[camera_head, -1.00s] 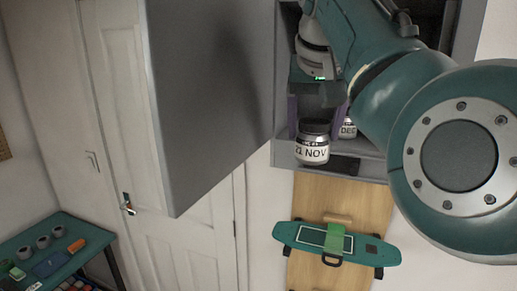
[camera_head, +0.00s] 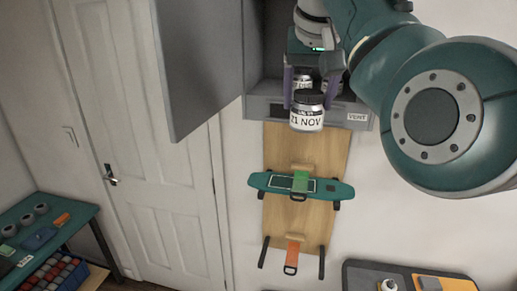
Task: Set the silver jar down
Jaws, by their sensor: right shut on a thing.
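The silver jar (camera_head: 307,119) has a dark lid and a white label reading "21 NOV". It hangs upright in front of the open grey wall cabinet, at the upper middle. My right gripper (camera_head: 308,97) reaches down from above, with its purple fingers on either side of the jar, and is shut on it. My left gripper is not in view.
The cabinet door (camera_head: 205,65) stands open on the left. Other jars (camera_head: 303,80) show inside, behind the gripper. Below hangs a wooden board with a teal skateboard (camera_head: 300,187). A green table (camera_head: 75,222) stands lower left; a dark tray (camera_head: 455,284) shows lower right.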

